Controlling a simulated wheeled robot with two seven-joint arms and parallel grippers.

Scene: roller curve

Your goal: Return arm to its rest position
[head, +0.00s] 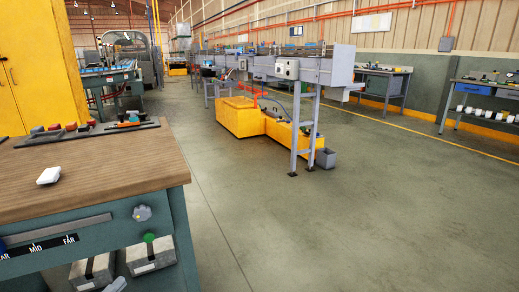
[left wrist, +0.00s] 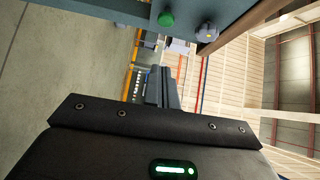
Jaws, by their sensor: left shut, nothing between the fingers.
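My left gripper (left wrist: 163,75) shows in the left wrist view as dark fingers beyond the black wrist housing. The fingers are together and hold nothing. Near them, toward the top of that view, are a green knob (left wrist: 166,19) and a grey knob (left wrist: 207,32) on the workbench front. In the head view, a small grey part at the bottom edge may be my gripper's tip, but most of the arm is out of frame. The same green knob (head: 149,238) and grey knob (head: 142,213) show there. My right gripper is in neither view.
A wooden-topped workbench (head: 110,165) fills the left, with a white block (head: 48,175) and a dark rack (head: 90,133) of coloured pieces on it. Grey boxes (head: 151,255) sit below its front. A conveyor (head: 325,65) stands beyond. The floor (head: 350,230) at right is clear.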

